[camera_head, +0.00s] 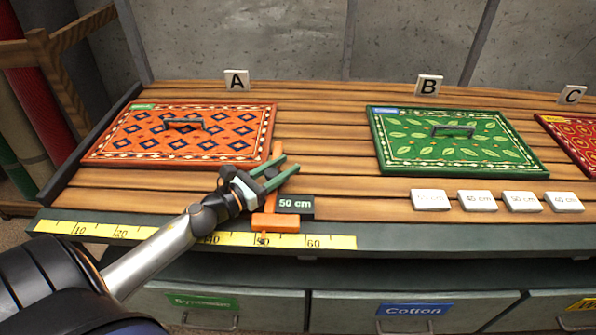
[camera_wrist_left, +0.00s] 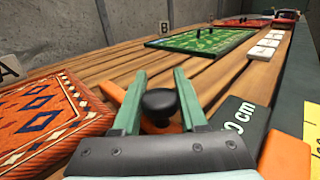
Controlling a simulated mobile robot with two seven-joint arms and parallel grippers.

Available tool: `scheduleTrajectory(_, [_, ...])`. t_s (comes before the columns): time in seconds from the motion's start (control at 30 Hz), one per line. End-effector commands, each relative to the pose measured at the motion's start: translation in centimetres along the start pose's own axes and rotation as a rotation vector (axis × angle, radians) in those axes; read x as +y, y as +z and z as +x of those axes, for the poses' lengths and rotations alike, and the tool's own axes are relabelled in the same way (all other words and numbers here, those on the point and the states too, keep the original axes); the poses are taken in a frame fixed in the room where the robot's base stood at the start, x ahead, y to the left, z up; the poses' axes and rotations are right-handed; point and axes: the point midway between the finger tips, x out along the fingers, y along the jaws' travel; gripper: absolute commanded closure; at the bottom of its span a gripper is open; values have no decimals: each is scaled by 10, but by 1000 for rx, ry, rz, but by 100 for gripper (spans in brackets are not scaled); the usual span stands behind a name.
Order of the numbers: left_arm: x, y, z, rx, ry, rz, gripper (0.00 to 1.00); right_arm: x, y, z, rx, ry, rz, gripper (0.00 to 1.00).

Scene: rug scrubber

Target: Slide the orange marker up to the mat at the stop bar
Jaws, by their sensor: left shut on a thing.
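The orange marker (camera_head: 276,222) sits on the table's front edge by the yellow ruler (camera_head: 225,238), near its 50 region. Its upper orange part (camera_head: 277,150) shows at the right edge of the orange mat (camera_head: 150,150); I cannot tell whether they touch. The mat lies flat below sign A, its left side close to the dark stop bar (camera_head: 95,140). My left gripper (camera_head: 289,163) is over the marker. In the left wrist view its green fingers stand either side of a black knob (camera_wrist_left: 159,103), with orange marker parts around it. My right gripper is out of view.
A dark "50 cm" plate (camera_head: 295,204) lies right beside the marker. A green mat (camera_head: 455,140) lies below sign B, and part of a red mat (camera_head: 576,136) shows below sign C. Several white cm cards (camera_head: 478,200) lie in front. Bare slats (camera_head: 325,150) separate the mats.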

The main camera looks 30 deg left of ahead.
Motion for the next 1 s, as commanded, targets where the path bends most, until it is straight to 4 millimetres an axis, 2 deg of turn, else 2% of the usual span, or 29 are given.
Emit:
scheduleTrajectory(0.27, [0,0,-1,1,-2,0,98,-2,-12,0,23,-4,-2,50])
scheduleTrajectory(0.3, [0,0,-1,1,-2,0,56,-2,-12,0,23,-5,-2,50])
scheduleTrajectory(0.53, [0,0,-1,1,-2,0,30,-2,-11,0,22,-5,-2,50])
scheduleTrajectory(0.83, [0,0,-2,1,-1,-1,30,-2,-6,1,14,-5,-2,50])
scheduleTrajectory(1.0, [0,-2,-16,2,-1,-2,30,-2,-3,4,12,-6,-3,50])
